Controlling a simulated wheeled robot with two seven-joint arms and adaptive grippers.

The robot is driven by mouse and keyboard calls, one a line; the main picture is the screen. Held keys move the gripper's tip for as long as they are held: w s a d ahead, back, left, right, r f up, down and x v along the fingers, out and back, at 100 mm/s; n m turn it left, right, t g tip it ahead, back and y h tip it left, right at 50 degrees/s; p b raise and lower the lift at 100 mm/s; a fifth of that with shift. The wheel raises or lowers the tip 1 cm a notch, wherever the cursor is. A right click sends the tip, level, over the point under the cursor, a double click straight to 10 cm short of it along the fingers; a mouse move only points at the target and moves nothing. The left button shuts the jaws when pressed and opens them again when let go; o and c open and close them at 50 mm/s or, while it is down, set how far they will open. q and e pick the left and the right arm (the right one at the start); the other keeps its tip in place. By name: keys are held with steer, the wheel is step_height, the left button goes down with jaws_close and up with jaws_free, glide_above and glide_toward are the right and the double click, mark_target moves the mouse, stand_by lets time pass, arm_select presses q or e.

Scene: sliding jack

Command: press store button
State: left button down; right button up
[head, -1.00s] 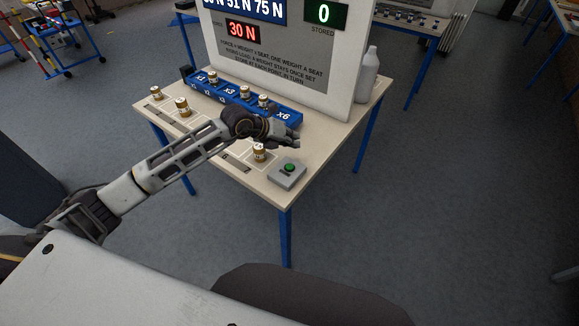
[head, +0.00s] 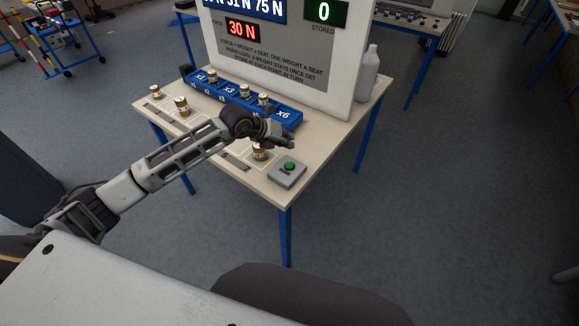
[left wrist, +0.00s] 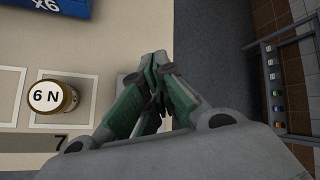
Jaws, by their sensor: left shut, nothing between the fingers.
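The store button is a green round button (head: 289,167) on a grey box (head: 287,175) at the table's near right corner. My left gripper (head: 290,143) is shut and empty, just above and behind the button box in the head view, apart from the button as far as I can tell. Its fingertips (left wrist: 158,60) meet in the left wrist view. My right gripper is not in view.
A brass weight marked 6 N (left wrist: 46,96) stands left of the fingers; it also shows in the head view (head: 259,152). A blue numbered rail (head: 230,95) holds several weights. A board (head: 285,60) reads 30 N and 0 stored. A bottle (head: 367,75) stands behind.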

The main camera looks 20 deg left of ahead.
arm_select(q)
steer(key=b, duration=0.3)
glide_above(288, 163)
step_height(288, 163, down, 5)
steer(key=shift+s+r, duration=0.1)
steer(key=shift+f+b, duration=0.45)
steer(key=shift+f, duration=0.75)
stand_by(0.3)
steer(key=shift+f+b, duration=0.4)
stand_by(0.6)
